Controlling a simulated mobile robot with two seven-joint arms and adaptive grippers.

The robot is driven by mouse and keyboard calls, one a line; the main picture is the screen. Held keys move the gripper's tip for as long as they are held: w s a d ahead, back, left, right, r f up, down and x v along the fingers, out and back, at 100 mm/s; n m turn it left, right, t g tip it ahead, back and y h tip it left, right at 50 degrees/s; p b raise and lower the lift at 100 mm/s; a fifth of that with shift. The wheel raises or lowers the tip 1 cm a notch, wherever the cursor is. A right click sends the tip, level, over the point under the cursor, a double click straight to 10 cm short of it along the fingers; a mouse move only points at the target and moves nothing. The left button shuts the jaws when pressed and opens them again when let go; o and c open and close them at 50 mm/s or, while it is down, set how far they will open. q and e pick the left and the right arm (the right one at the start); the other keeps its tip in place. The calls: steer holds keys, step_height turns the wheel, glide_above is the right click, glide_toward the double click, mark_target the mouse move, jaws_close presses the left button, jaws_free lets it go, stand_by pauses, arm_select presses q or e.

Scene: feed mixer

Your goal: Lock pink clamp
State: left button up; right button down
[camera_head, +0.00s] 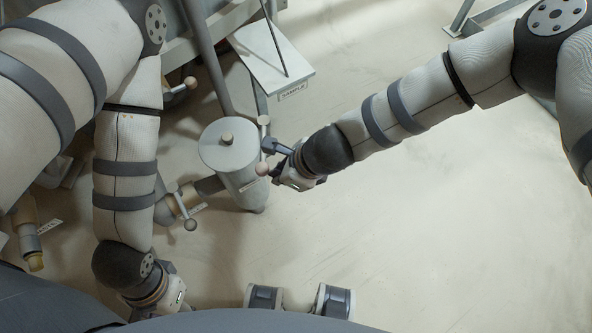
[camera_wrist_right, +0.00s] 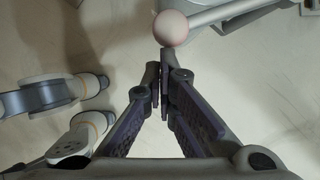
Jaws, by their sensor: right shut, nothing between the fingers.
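The pink clamp shows as a bar with pinkish ball ends (camera_head: 262,168) on the right side of a grey lidded canister (camera_head: 222,152) in the head view. In the right wrist view one pink ball (camera_wrist_right: 171,28) on a metal rod lies just beyond the fingertips. My right gripper (camera_head: 268,147) is beside the canister, close to the clamp. Its fingers (camera_wrist_right: 160,82) are shut with nothing between them. Whether they touch the clamp is unclear. My left gripper (camera_head: 178,292) is low at the left in the head view, its fingers hidden.
A sloped plate labelled SAMPLE (camera_head: 272,58) stands behind the canister. A pipe fitting with a ball-ended valve handle (camera_head: 187,207) joins the canister's left side. Another ball-ended handle (camera_head: 183,86) is at upper left. The floor (camera_head: 430,220) at the right is clear.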

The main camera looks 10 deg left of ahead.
arm_select(q)
steer(key=shift+w, duration=0.15)
arm_select(e)
steer(key=shift+s+a, duration=0.3)
steer(key=shift+a, duration=0.4)
